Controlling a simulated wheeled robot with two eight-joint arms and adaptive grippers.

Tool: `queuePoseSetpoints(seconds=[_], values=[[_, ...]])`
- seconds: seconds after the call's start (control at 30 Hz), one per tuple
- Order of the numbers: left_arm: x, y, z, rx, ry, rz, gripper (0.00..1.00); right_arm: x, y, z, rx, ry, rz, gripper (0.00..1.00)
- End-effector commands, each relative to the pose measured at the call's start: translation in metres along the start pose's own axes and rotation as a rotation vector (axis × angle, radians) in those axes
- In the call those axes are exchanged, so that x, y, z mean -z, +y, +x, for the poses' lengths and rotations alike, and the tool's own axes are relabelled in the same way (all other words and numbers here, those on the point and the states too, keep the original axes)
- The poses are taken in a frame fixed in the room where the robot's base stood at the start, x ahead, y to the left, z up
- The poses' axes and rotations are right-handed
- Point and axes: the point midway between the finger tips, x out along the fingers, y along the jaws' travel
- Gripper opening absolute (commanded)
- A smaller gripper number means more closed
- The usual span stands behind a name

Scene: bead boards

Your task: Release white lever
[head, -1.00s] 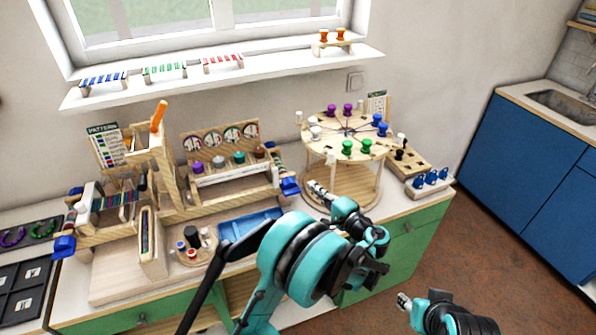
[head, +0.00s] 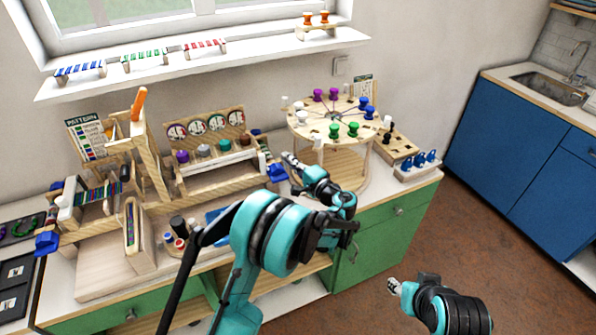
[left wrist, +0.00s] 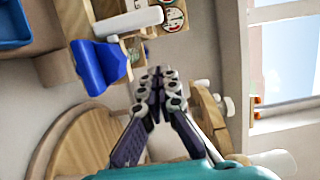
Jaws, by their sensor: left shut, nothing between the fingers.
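The white lever (head: 262,162) stands roughly upright at the right end of the wooden gauge rack (head: 222,178). In the left wrist view it is a white rod (left wrist: 128,22) at the upper left, beside a blue handle (left wrist: 98,66). My left gripper (head: 287,157) is shut and empty, just right of the lever in the head view. In the left wrist view its closed fingertips (left wrist: 156,73) are apart from the rod, with nothing between them. My right gripper (head: 393,287) hangs low at the right, away from the bench; its fingers are too small to read.
The round wooden carousel (head: 310,128) with coloured knobs stands right of my left gripper. The blue handle (head: 277,173) sticks out below the lever. A blue tray (head: 214,222) is partly hidden by my left arm. Open floor lies at the right.

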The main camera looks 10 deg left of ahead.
Motion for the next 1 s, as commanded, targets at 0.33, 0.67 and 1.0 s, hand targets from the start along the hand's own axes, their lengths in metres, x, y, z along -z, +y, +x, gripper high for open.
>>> queuePoseSetpoints(seconds=[0.33,0.67,1.0], values=[[-0.034,0.001,0.024,0.0,-0.001,0.0,0.0,-0.01,0.0,0.014,0.0,0.0,0.0,0.4],[-0.039,0.0,0.024,0.0,0.0,0.0,0.0,-0.01,0.0,0.014,0.0,0.0,0.0,0.4],[-0.034,-0.002,0.03,-0.008,0.0,-0.03,0.0,-0.009,0.0,0.013,0.0,0.0,0.0,0.4]])
